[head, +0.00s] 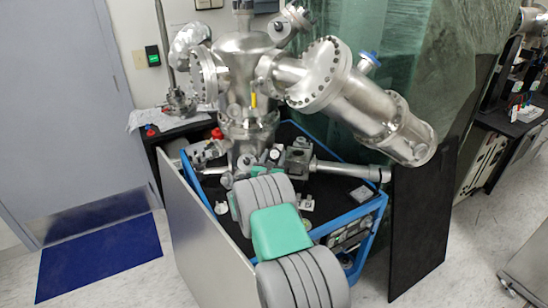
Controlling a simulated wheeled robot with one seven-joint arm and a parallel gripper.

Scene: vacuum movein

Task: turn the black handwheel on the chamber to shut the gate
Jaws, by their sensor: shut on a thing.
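The steel vacuum chamber (245,62) stands upright on a blue-framed cart in the head view. My grey and teal arm reaches up from the bottom edge to the chamber's lower front. My gripper (276,154) is small and partly hidden behind my arm, beside the dark valve block (298,156). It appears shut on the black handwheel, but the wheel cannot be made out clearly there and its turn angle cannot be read.
The blue cart frame (372,213) surrounds the area below the chamber. A large flanged steel arm of the chamber (365,103) overhangs at the right. A black panel (420,225) stands right of the cart. A blue mat (100,257) lies on the floor at left.

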